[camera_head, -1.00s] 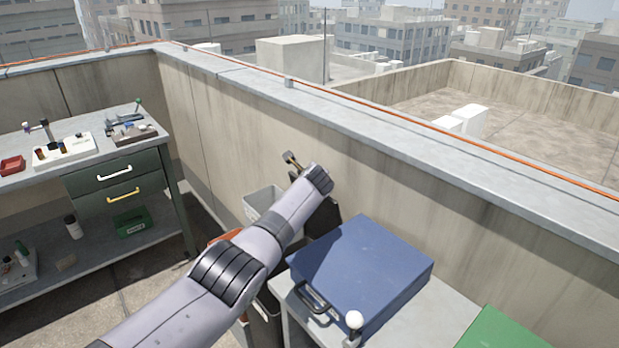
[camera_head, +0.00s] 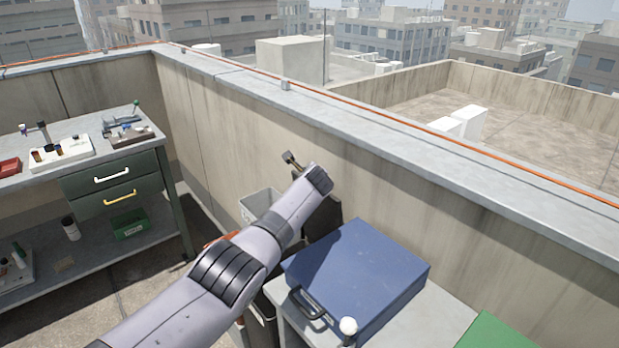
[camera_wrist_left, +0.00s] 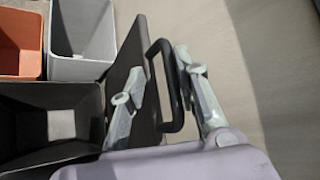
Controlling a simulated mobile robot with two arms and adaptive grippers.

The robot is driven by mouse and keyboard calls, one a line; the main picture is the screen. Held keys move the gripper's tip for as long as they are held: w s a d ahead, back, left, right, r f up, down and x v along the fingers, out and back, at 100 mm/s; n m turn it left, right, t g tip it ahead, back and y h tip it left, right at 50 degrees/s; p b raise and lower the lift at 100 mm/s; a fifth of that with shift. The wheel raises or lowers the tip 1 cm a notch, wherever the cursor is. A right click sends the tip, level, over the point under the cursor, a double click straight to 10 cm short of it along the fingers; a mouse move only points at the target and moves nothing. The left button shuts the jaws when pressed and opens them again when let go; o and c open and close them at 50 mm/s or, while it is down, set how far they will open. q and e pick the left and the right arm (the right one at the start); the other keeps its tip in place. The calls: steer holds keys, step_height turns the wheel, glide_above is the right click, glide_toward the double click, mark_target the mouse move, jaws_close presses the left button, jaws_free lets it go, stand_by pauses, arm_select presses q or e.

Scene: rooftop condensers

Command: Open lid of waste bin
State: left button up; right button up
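The waste bin (camera_wrist_left: 45,118) is a dark, open-topped box at lower left in the left wrist view. Its dark lid (camera_wrist_left: 140,50) stands raised, nearly upright, at the bin's right side, with a black loop handle (camera_wrist_left: 160,46). My left gripper (camera_wrist_left: 165,90) has its fingers apart, one on each side of the handle; I cannot tell whether they touch it. In the head view, my left arm hides most of the bin and lid (camera_head: 331,208), and only part of the left gripper (camera_head: 293,160) shows. My right gripper is not in view.
A grey bin (camera_wrist_left: 82,30) and an orange bin (camera_wrist_left: 20,45) stand beside the dark bin. A blue case (camera_head: 360,270) lies on a table to the right of my arm. The parapet wall (camera_head: 400,215) is close behind. A workbench (camera_head: 150,152) stands at left.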

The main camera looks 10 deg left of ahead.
arm_select(q)
steer(key=v, duration=1.2)
stand_by(0.6)
